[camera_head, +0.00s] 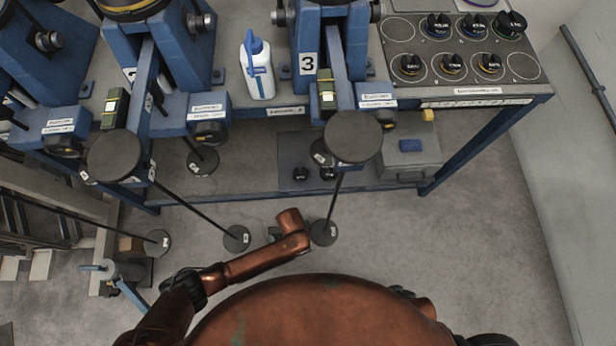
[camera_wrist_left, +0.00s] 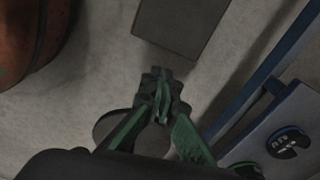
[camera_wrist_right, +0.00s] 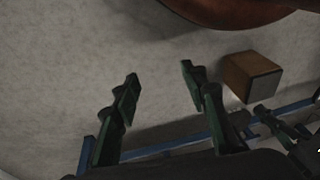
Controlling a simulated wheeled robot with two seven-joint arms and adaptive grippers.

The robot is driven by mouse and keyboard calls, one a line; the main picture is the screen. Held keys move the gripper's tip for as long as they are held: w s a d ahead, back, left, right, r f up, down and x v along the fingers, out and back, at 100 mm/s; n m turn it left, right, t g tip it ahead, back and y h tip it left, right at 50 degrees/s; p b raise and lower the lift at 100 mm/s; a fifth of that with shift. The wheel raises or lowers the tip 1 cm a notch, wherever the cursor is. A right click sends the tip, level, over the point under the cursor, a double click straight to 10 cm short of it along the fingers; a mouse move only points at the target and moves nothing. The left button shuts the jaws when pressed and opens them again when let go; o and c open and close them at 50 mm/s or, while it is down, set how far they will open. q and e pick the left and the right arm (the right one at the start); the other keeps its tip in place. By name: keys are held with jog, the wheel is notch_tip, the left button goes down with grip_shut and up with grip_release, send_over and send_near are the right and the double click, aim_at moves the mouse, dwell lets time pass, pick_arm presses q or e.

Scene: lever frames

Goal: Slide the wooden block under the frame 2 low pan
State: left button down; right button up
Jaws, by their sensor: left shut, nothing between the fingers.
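Frame 2 (camera_head: 152,75) stands on the bench, left of frame 3. Its low pan appears to be the dark disc (camera_head: 237,238) at the end of a thin rod, left of my arm's end. A brown wooden block (camera_wrist_right: 252,75) shows in the right wrist view, right of my right gripper (camera_wrist_right: 160,82), which is open and empty. In the left wrist view my left gripper (camera_wrist_left: 162,82) is shut and empty. A dark box-shaped thing (camera_wrist_left: 182,22) lies ahead of it, apart from the fingers; I cannot tell if it is the block.
Frame 3 (camera_head: 307,65) carries an upper pan (camera_head: 352,137) and a low pan (camera_head: 323,232). A white and blue bottle (camera_head: 257,70) and a board of knobs (camera_head: 455,50) are on the bench. Hanging rods crowd the bench front; floor at the right is clear.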

pick_arm(q)
notch_tip(320, 180, down, 10)
jog(key=m+b, duration=0.1)
jog(key=b, duration=0.6)
jog(key=shift+d+m+y+b, duration=0.15)
jog(key=shift+m+y+b, duration=0.15)
jog(key=shift+y+b, duration=0.1)
pick_arm(e)
jog(key=w+a+f+t+y, duration=0.1)
jog(key=w+a+f+t, duration=0.2)
jog(key=w+f+t, duration=0.2)
jog(key=shift+w+f, duration=0.75)
jog(key=shift+f, duration=0.75)
jog(key=shift+a, duration=0.1)
